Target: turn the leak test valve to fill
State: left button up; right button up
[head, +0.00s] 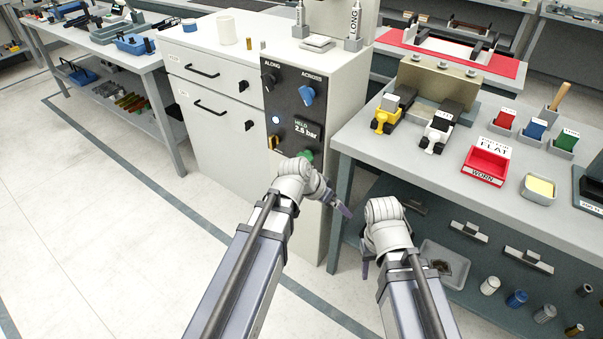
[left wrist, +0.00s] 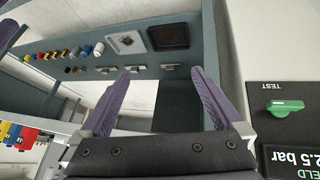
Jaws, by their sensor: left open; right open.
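The leak test valve, a green handle, sits low on the dark panel (head: 291,110) of the pale cabinet, below a display reading 2.5 bar. In the head view the valve (head: 307,155) is partly hidden by my left wrist. In the left wrist view the valve (left wrist: 285,107) lies at the right, its handle crosswise beside the word TEST. My left gripper (head: 341,208) is in front of the cabinet, right of and below the valve; in the left wrist view its purple fingers (left wrist: 162,73) are apart and empty. My right gripper (head: 366,266) is low before the workbench, mostly hidden by its wrist.
The workbench (head: 395,160) at right holds clamps and coloured bins. Open floor (head: 110,250) lies at left.

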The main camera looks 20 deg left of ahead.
pick_arm(q)
jog(key=w+a+f+t+b, duration=0.2)
jog(key=w+a+t+b, duration=0.2)
jog(key=w+a, duration=0.4)
jog(key=n+t+b, duration=0.1)
jog(key=t+b, duration=0.2)
jog(key=t, duration=0.1)
send_near(306, 157)
jog(key=b+x, duration=0.3)
jog(key=x, duration=0.4)
jog(key=shift+a+f, duration=0.2)
jog(key=shift+f, duration=0.05)
pick_arm(e)
notch_tip(306, 157, down, 13)
pick_arm(q)
jog(key=shift+w, duration=0.15)
jog(key=shift+c, duration=0.2)
jog(key=c, duration=1.3)
jog(key=shift+o, duration=0.2)
